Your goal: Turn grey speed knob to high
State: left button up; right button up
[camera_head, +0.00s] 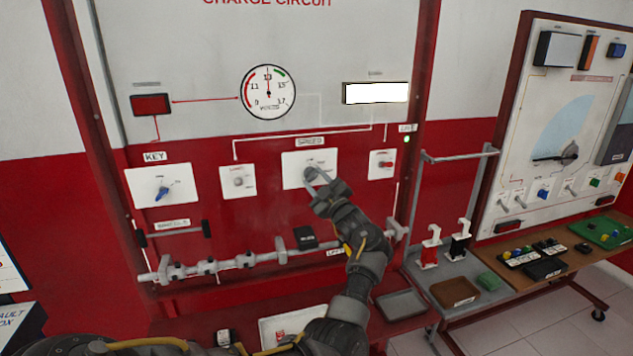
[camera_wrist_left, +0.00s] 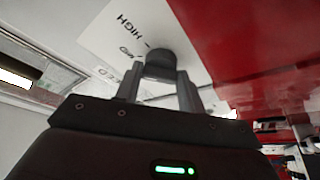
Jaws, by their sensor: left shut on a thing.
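The grey speed knob (camera_wrist_left: 160,63) is a dark grey cylinder on a white plate (camera_head: 297,161) under the SPEED label (camera_head: 310,142). In the left wrist view the word HIGH is printed beside the knob, with another partly readable mark below it. My left gripper (camera_head: 314,175) reaches up to the plate from below, and its fingers (camera_wrist_left: 159,88) are shut on the knob, one on each side. In the head view the fingers hide most of the knob. I cannot tell which mark the knob points to. My right gripper is not in view.
A blue key knob (camera_head: 161,194) and a small knob plate (camera_head: 238,181) are to the left, a red switch (camera_head: 386,164) to the right. A rail with clamps (camera_head: 220,265) runs below. A round volt gauge (camera_head: 267,92) is above. A bench with trays stands at right.

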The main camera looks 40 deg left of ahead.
pick_arm(q)
jog(key=m+t+p, duration=0.1)
jog(key=m, duration=0.2)
jog(key=m+t+p, duration=0.1)
jog(key=m+t, duration=0.1)
jog(key=m, duration=0.1)
jog(key=shift+s+a, duration=0.15)
jog(key=shift+s, duration=0.05)
jog(key=shift+s+m+t+h+p, duration=0.1)
jog(key=shift+m+t+h+p, duration=0.5)
jog(key=shift+m, duration=0.9)
jog(key=shift+m+t+h+p, duration=0.2)
jog(key=shift+m+t+p, duration=0.65)
jog(key=shift+m, duration=0.65)
jog(key=shift+f, duration=0.1)
jog(key=o, duration=1)
jog(key=shift+b+v, duration=2.15)
jog(key=shift+v, duration=3.25)
